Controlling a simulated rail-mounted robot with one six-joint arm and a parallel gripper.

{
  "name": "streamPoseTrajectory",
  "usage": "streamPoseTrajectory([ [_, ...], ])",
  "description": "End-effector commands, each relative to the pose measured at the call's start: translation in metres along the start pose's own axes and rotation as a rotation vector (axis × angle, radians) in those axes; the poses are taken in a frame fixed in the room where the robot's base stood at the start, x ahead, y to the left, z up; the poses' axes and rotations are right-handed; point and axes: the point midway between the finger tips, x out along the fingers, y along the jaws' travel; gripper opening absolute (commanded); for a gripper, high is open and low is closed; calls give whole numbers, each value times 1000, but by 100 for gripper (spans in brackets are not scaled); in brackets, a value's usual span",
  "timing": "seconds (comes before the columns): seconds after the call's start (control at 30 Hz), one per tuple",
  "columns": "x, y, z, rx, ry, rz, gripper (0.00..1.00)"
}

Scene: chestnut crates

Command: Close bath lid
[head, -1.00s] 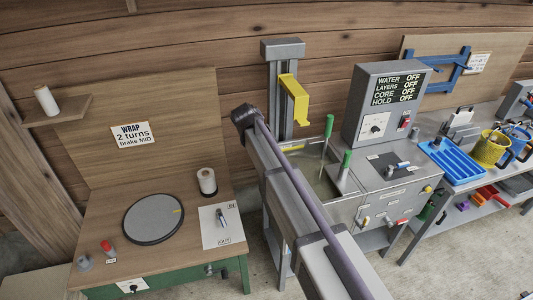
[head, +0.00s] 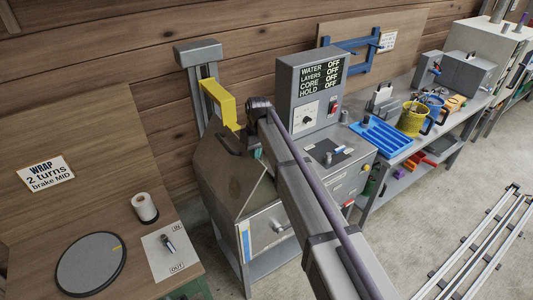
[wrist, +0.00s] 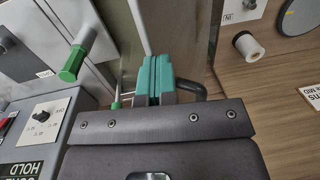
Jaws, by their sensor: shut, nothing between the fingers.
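The bath (head: 272,228) is the grey metal tank left of centre in the head view. Its lid (head: 232,182), a dull brown-grey panel with a dark handle (head: 229,141), lies over its left part. A strip of the bath's opening shows at the lid's right edge; I cannot tell whether the lid is flat or tilted. My gripper (head: 258,152) is over the bath, just right of the handle. In the wrist view its teal fingers (wrist: 153,82) are together and empty, beside the black handle (wrist: 192,88); contact is unclear.
A yellow bracket (head: 220,102) on a grey post stands behind the lid. The control box (head: 310,90) and blue tray (head: 380,138) are to the right. The wrap table with its turntable (head: 91,263) is at left.

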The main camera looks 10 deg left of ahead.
Motion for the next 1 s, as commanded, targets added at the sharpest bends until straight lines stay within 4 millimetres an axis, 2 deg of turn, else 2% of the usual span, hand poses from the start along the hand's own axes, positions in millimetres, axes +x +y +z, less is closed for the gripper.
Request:
streamPoseTrajectory([
  [0.03, 13, 14, -1, 3, 0, 1, 0],
  [0.2, 36, 52, 0, 4, 0, 1, 0],
  [0.5, 76, 98, 0, 4, 0, 2, 0],
  [0.7, 93, 114, 1, 4, 0, 2, 0],
  [1.0, 102, 122, 1, 3, 0, 2, 0],
])
